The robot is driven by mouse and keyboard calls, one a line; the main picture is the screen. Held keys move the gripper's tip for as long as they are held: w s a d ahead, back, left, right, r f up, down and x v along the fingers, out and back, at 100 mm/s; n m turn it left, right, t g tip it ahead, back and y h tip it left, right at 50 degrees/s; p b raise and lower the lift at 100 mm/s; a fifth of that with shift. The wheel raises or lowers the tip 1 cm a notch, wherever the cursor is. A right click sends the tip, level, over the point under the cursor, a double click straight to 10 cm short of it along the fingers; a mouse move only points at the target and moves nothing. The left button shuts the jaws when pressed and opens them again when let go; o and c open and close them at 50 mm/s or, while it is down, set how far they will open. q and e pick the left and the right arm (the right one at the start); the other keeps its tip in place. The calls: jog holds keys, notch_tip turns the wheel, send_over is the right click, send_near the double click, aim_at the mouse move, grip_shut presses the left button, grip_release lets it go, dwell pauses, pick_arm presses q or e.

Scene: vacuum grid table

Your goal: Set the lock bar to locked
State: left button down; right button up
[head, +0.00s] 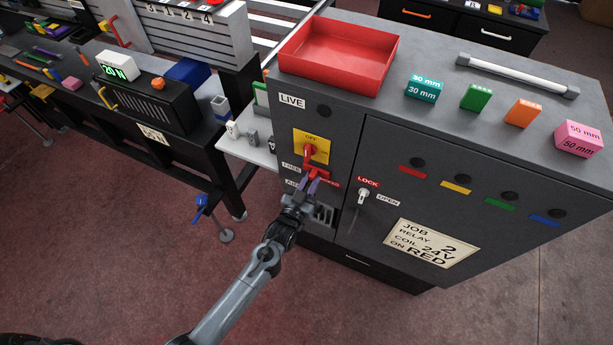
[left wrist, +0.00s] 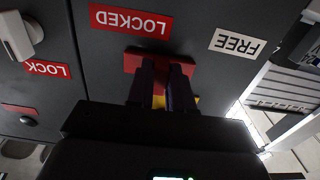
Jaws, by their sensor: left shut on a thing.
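The red lock bar (head: 320,173) is on the front of the grey cabinet, just below the yellow plate with its red rotary knob (head: 309,150). It also shows in the left wrist view (left wrist: 131,63), between the red LOCKED label (left wrist: 131,22) and the white FREE label (left wrist: 237,41). My left gripper (head: 312,184) is shut on the lock bar, its two dark purple fingers (left wrist: 161,78) hiding part of it. In the head view, the white FREE label (head: 290,167) is left of the bar. My right gripper is in neither view.
A white door handle (head: 363,196) sits right of the bar, between LOCK and OPEN labels. A red tray (head: 338,55) and several coloured blocks are on the cabinet top. A dark bench (head: 215,150) stands to the left. The floor in front is clear.

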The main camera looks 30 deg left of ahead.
pick_arm(q)
jog(key=shift+a, duration=0.2)
jog(key=c, duration=1)
grip_release()
jog(key=shift+s, duration=0.15)
jog(key=s, duration=1)
jog(key=shift+s+d, duration=0.15)
jog(key=shift+s, duration=0.1)
